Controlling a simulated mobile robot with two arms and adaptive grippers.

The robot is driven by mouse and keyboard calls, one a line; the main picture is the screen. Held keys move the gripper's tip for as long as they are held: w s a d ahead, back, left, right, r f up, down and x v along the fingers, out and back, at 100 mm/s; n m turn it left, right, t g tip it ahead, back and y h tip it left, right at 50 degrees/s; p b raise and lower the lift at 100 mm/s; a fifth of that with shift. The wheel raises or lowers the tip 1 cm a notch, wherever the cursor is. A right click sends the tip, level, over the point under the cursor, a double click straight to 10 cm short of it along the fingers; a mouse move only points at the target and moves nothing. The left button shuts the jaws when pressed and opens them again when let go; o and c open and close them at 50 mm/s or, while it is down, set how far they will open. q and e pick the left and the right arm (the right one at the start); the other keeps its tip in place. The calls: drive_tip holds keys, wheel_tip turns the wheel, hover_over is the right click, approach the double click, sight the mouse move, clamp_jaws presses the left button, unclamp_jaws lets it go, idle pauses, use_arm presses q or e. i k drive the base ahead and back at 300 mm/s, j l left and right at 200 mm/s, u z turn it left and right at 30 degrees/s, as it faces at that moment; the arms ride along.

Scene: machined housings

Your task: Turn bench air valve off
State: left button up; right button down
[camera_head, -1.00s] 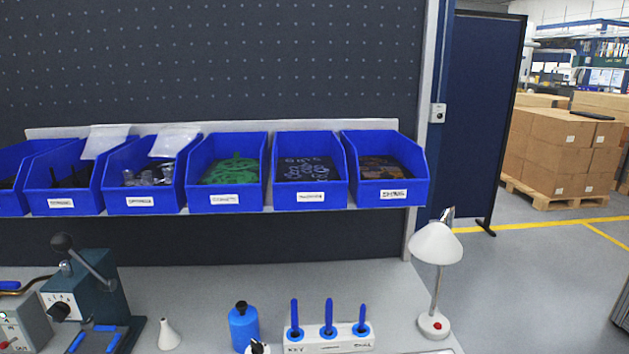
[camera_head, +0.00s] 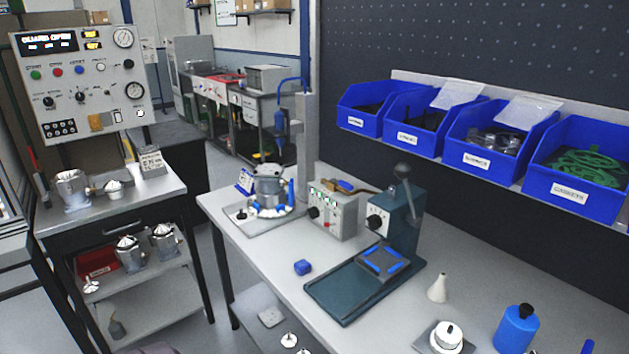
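A small valve with a blue handle and brass-coloured pipe (camera_head: 343,186) shows behind the grey control box on the bench. It looks like the bench air valve, but it is small and partly hidden, so I cannot tell its setting. The grey control box (camera_head: 333,212) has green lights and red and black knobs on its front. Neither of my grippers is in view.
A dark green lever press (camera_head: 398,218) stands right of the box. A fixture with a metal housing (camera_head: 268,190) stands left of it. Blue bins (camera_head: 575,185) hang behind the bench (camera_head: 258,258). A cart (camera_head: 122,205) and control panel (camera_head: 75,75) are at left.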

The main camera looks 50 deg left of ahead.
sight(345, 185)
drive_tip(key=u, duration=1.4)
